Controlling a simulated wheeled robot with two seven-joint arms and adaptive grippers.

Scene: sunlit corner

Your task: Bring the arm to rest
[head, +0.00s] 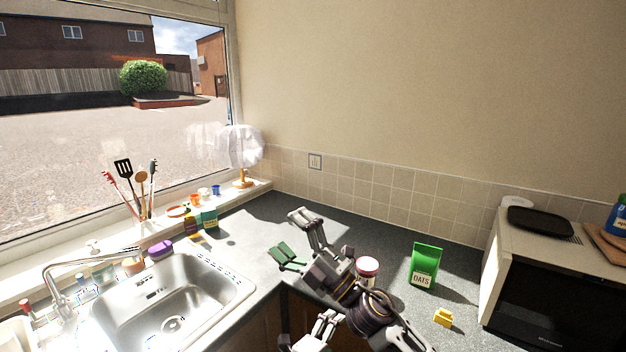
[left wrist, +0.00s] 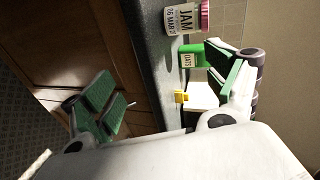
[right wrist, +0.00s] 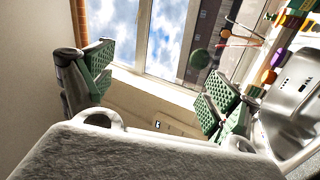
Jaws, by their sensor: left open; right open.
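My right gripper (head: 294,238) is open and empty above the dark worktop near the corner, its arm coming in from the lower right. In the right wrist view its two green-padded fingers (right wrist: 158,84) stand wide apart with only wall and window beyond. My left gripper (head: 318,334) is low at the bottom edge of the head view, partly cut off. In the left wrist view its fingers (left wrist: 165,90) are wide apart with nothing between them. A jam jar (head: 367,268) stands behind my right arm, partly hidden; it also shows in the left wrist view (left wrist: 184,18).
A green oats packet (head: 425,266) and a yellow block (head: 443,318) are on the worktop at right, beside a microwave (head: 545,305). The steel sink (head: 236,284) with its tap (head: 95,260) is at left. A lamp (head: 240,150) and utensils (head: 140,180) stand by the window.

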